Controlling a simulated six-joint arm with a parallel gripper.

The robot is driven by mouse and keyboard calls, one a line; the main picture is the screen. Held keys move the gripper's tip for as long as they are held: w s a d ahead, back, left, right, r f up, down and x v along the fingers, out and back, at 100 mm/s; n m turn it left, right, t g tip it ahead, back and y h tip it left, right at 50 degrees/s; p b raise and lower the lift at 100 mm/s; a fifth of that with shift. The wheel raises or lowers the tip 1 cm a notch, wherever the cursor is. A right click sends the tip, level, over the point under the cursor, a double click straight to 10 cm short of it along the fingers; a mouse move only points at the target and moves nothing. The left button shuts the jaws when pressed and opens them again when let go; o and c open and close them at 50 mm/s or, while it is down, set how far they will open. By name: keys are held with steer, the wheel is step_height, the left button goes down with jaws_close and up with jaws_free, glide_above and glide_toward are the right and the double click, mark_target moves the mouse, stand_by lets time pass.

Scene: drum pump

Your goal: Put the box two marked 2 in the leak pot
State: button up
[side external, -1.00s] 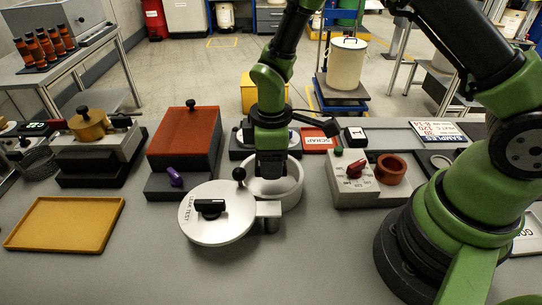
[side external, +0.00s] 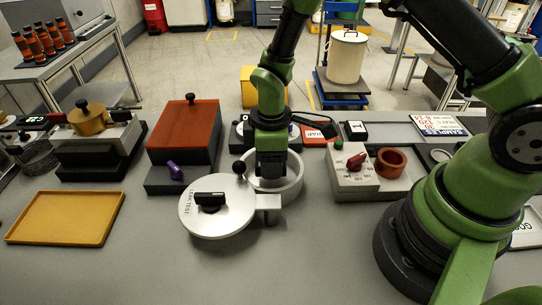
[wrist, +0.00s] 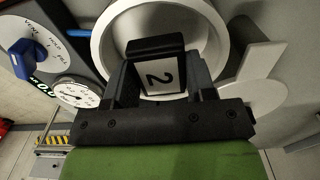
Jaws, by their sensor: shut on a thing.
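A black box with a white face marked 2 (wrist: 157,72) is held between the fingers of my gripper (wrist: 158,85), which is shut on it. In the wrist view the box is over the opening of the white round leak pot (wrist: 216,30). In the side view my gripper (side external: 270,172) is down at the mouth of the leak pot (side external: 290,190), and the box is hidden there. The pot's white lid marked LEAK TEST (side external: 222,222), with a black handle, is swung open to the left of the pot. Whether the box touches the pot floor cannot be told.
A red-topped block (side external: 186,130) stands left of the pot, and a grey control box with a red knob (side external: 352,172) stands to its right. A yellow tray (side external: 65,218) lies at far left. The front middle of the bench is clear.

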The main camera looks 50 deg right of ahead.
steer(key=shift+f, duration=0.9)
steer(key=shift+f, duration=0.25)
steer(key=shift+f, duration=0.5)
stand_by(1.0)
steer(key=o, duration=1.2)
steer(key=shift+o, duration=0.6)
steer(key=shift+r, duration=4)
steer(key=shift+r, duration=0.1)
